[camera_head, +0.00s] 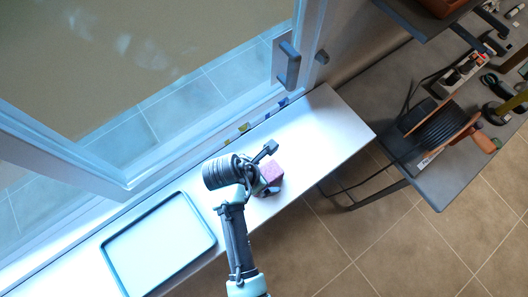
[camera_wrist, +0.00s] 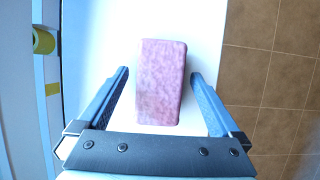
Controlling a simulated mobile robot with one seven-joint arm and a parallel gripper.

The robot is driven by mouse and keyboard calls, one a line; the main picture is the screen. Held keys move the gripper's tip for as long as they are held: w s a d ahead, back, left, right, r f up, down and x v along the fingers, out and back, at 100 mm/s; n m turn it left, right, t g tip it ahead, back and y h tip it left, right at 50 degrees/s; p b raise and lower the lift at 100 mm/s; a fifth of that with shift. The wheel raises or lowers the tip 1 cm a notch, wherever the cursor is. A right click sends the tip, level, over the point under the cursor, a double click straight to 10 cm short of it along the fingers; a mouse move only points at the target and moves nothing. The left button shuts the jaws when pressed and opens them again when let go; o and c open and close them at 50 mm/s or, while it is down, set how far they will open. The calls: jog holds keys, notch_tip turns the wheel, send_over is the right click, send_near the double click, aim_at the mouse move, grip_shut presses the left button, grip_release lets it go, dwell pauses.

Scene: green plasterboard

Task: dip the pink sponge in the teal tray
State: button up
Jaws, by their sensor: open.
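The pink sponge (camera_wrist: 160,82) is a block on the white sill or bench, between the two fingers of my open gripper (camera_wrist: 162,85) in the wrist view. A gap shows on each side of it, wider at the right finger. In the head view the sponge (camera_head: 271,172) is partly hidden by my gripper (camera_head: 266,168). The teal tray (camera_head: 206,226) lies flat on the same white surface, to the lower left of my gripper. Its pale inside looks empty.
The white surface (camera_head: 330,125) is narrow, with a window frame (camera_head: 150,182) along its back and tiled floor in front. A dark workbench (camera_head: 440,185) with a cable reel and tools stands at the right. The surface right of the sponge is clear.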

jog(key=shift+f, duration=0.15)
jog(key=c, duration=1.4)
